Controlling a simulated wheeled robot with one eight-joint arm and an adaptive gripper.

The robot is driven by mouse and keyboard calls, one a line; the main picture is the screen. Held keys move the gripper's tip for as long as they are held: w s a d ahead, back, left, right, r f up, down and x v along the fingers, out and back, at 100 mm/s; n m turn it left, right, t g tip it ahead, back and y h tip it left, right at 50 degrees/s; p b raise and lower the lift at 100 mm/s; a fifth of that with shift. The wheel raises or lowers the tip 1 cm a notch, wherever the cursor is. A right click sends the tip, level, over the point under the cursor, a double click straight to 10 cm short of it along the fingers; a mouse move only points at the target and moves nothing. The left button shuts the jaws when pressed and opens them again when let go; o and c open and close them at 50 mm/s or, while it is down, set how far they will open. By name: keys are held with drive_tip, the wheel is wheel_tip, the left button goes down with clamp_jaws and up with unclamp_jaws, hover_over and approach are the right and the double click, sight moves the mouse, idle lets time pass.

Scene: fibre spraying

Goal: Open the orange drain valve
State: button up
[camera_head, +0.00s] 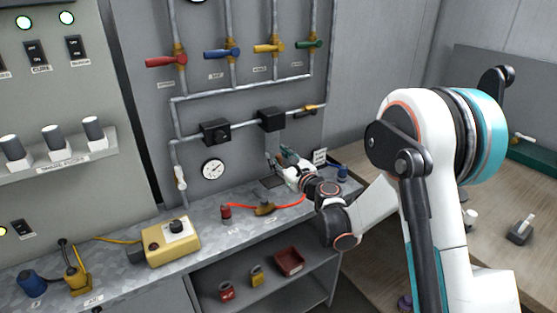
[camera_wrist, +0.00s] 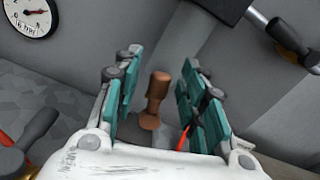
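My gripper (camera_head: 287,160) is near the wall panel, just above the metal bench, below a black box on the lower pipe. In the wrist view my gripper (camera_wrist: 160,64) is open, with its teal-padded fingers well apart. An orange-brown handle (camera_wrist: 156,93), apparently the drain valve's, stands upright between them. A gap shows on each side of it, and I see no contact. In the head view this handle is hidden by my gripper and cannot be made out.
Red (camera_head: 166,61), blue (camera_head: 222,53), yellow (camera_head: 269,48) and green (camera_head: 309,44) valve handles line the upper pipes. The black box (camera_head: 272,119) is close above my gripper. A red hose (camera_head: 287,204) and a yellow box (camera_head: 172,240) lie on the bench.

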drive_tip(key=shift+w+a, duration=0.2)
drive_tip(key=shift+w, duration=0.1)
clamp_jaws()
drive_tip(key=shift+w+d+r+m, duration=0.1)
drive_tip(key=shift+w+d+m, duration=0.2)
drive_tip(key=shift+m, duration=0.5)
drive_tip(key=shift+w+d+m, duration=0.1)
drive_tip(key=shift+d+m, duration=0.25)
drive_tip(key=shift+m, duration=0.45)
unclamp_jaws()
drive_tip(key=v, duration=1.2)
